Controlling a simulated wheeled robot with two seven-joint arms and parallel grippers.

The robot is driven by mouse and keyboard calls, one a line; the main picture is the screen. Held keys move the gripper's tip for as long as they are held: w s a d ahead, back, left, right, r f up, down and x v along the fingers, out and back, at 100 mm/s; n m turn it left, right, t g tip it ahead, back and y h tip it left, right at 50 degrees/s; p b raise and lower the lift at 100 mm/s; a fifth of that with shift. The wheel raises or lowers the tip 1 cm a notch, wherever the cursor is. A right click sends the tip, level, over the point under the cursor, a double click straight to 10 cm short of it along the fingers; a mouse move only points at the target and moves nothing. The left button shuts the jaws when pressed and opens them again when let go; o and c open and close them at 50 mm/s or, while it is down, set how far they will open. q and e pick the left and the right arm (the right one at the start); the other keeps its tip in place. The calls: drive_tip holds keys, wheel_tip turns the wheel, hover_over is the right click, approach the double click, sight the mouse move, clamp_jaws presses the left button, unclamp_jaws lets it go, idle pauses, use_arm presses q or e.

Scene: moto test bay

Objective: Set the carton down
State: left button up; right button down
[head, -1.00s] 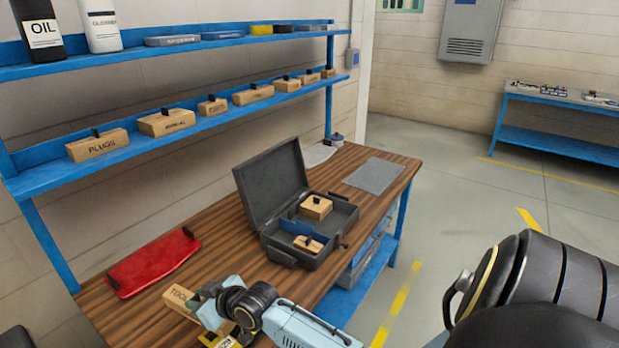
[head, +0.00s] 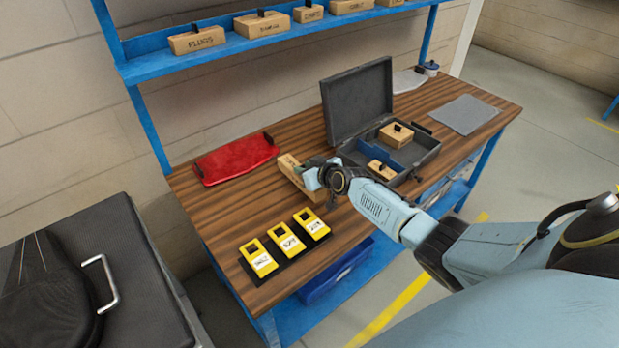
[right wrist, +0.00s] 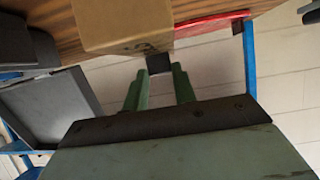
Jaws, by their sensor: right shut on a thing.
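My left gripper is not in view.
The open case (head: 412,160) with two small cartons stands close to the right. A red item (head: 236,158) lies to the left. Several yellow tags (head: 289,241) lie on a black strip in front. A grey mat (head: 464,114) lies at the far right. A blue shelf (head: 180,68) hangs behind.

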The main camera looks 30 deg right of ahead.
drive_tip(key=shift+f+b, duration=1.15)
drive_tip(key=shift+f, duration=0.65)
drive_tip(key=shift+f, duration=0.2)
drive_tip(key=c, duration=1.1)
unclamp_jaws()
